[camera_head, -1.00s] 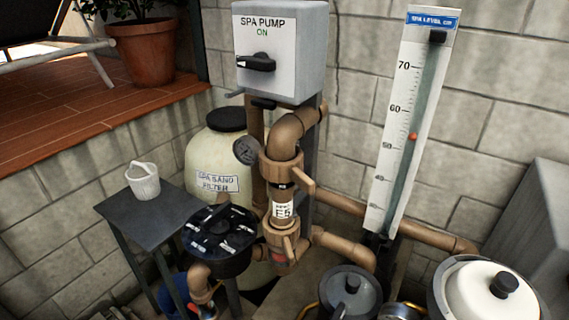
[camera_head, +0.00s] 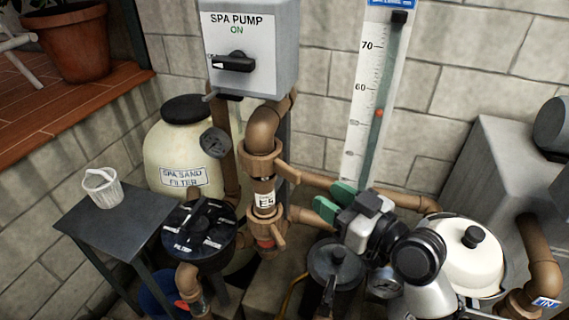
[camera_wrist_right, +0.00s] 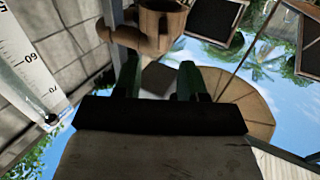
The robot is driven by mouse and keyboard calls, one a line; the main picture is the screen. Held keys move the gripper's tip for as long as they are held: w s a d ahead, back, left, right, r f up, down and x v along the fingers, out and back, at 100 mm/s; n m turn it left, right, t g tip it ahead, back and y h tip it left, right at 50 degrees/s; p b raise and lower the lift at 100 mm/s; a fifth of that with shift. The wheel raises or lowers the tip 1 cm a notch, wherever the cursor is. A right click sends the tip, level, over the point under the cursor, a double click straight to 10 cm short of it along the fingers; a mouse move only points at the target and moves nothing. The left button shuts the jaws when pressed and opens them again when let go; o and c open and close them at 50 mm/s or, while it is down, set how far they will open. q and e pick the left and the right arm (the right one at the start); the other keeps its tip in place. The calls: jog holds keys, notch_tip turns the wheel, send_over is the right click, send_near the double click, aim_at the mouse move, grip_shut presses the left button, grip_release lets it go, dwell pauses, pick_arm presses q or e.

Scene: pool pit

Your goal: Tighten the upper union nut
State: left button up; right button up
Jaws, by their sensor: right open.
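The upper union nut (camera_head: 261,161) is a brown ring on the vertical pipe below the elbow, with a lug (camera_head: 287,172) pointing right and slightly down. Below it is a labelled pipe piece (camera_head: 265,198), then the lower union nut (camera_head: 268,243) with its own lug. My right gripper (camera_head: 334,201) has green fingers, open and empty, right of the pipe and apart from both nuts. In the right wrist view the open fingers (camera_wrist_right: 157,82) point toward a brown pipe fitting (camera_wrist_right: 160,24) with a lug at its left; which nut this is, I cannot tell. My left gripper is out of view.
The spa pump switch box (camera_head: 250,48) is above the pipe. A black-lidded strainer (camera_head: 199,228) is below left. A tall level scale (camera_head: 368,90) stands behind my gripper; a dark lidded pot (camera_head: 336,268) is below it.

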aim_at(275, 161)
jog(key=shift+y, duration=0.3)
jog(key=p+x, duration=0.1)
jog(key=x, duration=0.2)
jog(key=p+x, duration=0.1)
jog(key=x, duration=0.2)
jog(key=r+p+x, duration=0.1)
jog(key=x, duration=0.3)
jog(key=shift+s+a+r, duration=0.1)
jog(key=shift+s+a, duration=0.05)
jog(key=shift+w+a+p, duration=0.35)
jog(key=shift+w+a, duration=0.05)
jog(key=shift+a, duration=0.05)
grip_shut()
